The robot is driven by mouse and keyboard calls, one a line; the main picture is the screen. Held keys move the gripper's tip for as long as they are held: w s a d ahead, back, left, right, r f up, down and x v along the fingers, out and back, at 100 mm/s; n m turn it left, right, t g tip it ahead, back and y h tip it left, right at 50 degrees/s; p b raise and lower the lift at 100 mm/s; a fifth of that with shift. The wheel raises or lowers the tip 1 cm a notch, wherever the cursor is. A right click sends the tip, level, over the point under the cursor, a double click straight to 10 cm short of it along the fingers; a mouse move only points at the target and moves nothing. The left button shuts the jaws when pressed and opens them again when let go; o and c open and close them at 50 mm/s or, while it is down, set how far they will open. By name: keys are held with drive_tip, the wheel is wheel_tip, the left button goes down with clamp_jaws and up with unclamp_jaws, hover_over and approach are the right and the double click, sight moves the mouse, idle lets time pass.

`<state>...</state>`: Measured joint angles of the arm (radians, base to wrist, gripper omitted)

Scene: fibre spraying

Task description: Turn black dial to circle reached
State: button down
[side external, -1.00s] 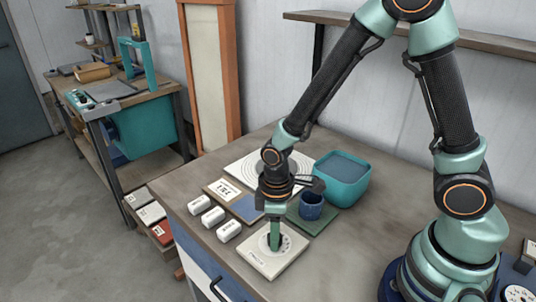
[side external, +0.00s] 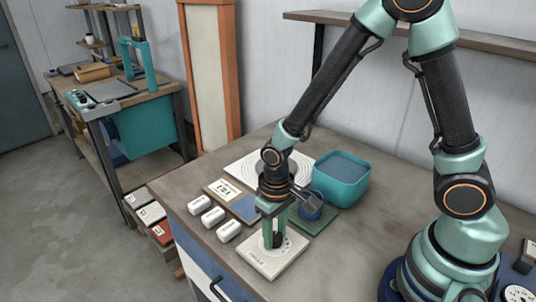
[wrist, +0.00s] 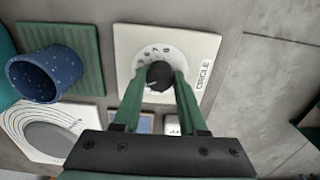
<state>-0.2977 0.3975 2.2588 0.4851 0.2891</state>
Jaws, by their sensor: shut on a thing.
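The black dial (wrist: 159,75) sits in the middle of a white square plate (side external: 263,265) near the front edge of the bench. A ring of small dark marks surrounds the dial, too small to read surely. My gripper (wrist: 158,80) points down over the plate and is shut on the dial, one green finger on each side. In the side view the fingers (side external: 273,240) stand around the dial and partly hide it. A light pointer line shows on the dial's top in the wrist view, but which mark it meets is unclear.
A blue speckled cup (wrist: 46,74) stands on a green ribbed mat (wrist: 85,48) beside the plate. Several white labelled blocks (side external: 213,217) lie left of it. A teal bin (side external: 342,178) and a white ringed board (side external: 240,172) are behind.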

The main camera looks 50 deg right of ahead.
sight(275, 235)
idle(0.5)
drive_tip(key=shift+c, duration=2.3)
unclamp_jaws()
wheel_tip(275, 235, up, 12)
drive_tip(key=shift+r, duration=0.15)
